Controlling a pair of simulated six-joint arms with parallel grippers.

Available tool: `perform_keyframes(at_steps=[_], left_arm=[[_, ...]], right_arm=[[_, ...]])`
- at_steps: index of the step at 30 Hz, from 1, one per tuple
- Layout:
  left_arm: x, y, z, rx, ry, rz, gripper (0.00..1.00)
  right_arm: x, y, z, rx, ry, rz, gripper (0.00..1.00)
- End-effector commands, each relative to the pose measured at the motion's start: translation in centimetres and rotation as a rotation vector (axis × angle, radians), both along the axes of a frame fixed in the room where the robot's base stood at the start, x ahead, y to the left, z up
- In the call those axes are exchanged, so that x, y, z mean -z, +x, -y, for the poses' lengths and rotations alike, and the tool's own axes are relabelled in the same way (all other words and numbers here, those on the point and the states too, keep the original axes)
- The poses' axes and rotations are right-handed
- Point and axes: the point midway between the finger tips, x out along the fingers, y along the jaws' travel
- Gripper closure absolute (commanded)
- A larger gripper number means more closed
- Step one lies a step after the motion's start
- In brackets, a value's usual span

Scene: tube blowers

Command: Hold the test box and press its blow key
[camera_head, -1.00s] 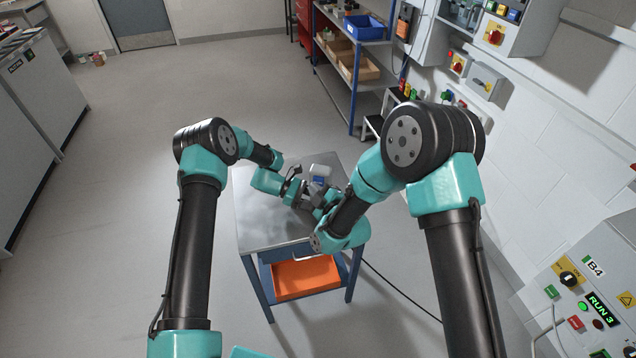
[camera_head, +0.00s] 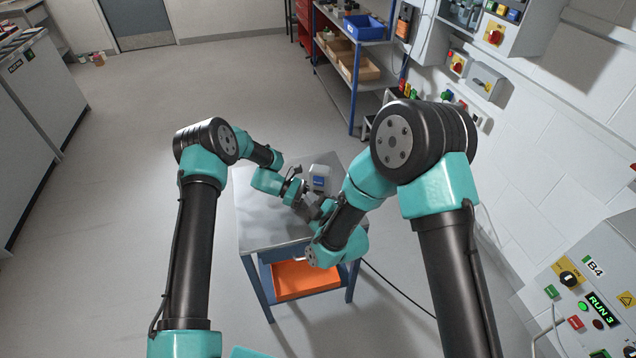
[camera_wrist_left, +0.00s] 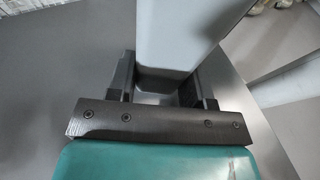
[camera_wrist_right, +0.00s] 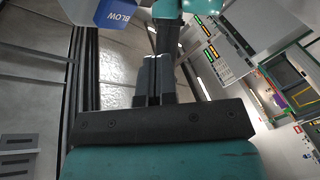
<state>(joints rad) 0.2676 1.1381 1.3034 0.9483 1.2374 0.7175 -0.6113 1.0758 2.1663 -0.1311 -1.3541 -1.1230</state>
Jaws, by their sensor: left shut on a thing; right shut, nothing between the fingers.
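The white housing with a blue panel (camera_head: 319,180) stands at the back of the small table. In the right wrist view its blue face reads BLOW (camera_wrist_right: 116,16), at the upper left. My left gripper (camera_wrist_left: 165,82) is shut on a light grey body, the test box (camera_wrist_left: 180,35), which rises between its fingers. In the head view the left gripper (camera_head: 307,203) is over the table, just in front of the white housing. My right gripper (camera_wrist_right: 153,80) is shut and empty, apart from the BLOW panel. Its fingertips are largely hidden in the head view. I cannot make out the blow key.
The grey table top (camera_head: 262,222) is bare on its left side, with an orange bin (camera_head: 303,280) below. A shelf rack (camera_head: 355,85) with a blue bin stands behind. A control panel (camera_head: 590,300) is at the right. A cable runs over the floor.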

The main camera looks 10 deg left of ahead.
Motion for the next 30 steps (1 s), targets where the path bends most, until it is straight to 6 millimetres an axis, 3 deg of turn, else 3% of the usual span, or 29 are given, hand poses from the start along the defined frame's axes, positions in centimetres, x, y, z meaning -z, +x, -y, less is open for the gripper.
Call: perform_keyframes(at_steps=[9, 28, 29, 30], left_arm=[[0.0, 0.0, 0.0, 0.000, 0.000, 0.000, 0.84], [0.0, 0.0, 0.0, 0.000, 0.000, 0.000, 0.84], [0.0, 0.0, 0.0, 0.000, 0.000, 0.000, 0.51], [0.0, 0.0, 0.0, 0.000, 0.000, 0.000, 0.47]], right_arm=[[0.0, -2.0, 0.0, 0.000, -0.001, 0.001, 1.00], [0.0, -1.9, 0.0, 0.000, 0.000, 0.000, 1.00], [0.0, -1.9, 0.0, 0.000, 0.000, 0.000, 1.00], [0.0, -1.9, 0.0, 0.000, 0.000, 0.000, 1.00]])
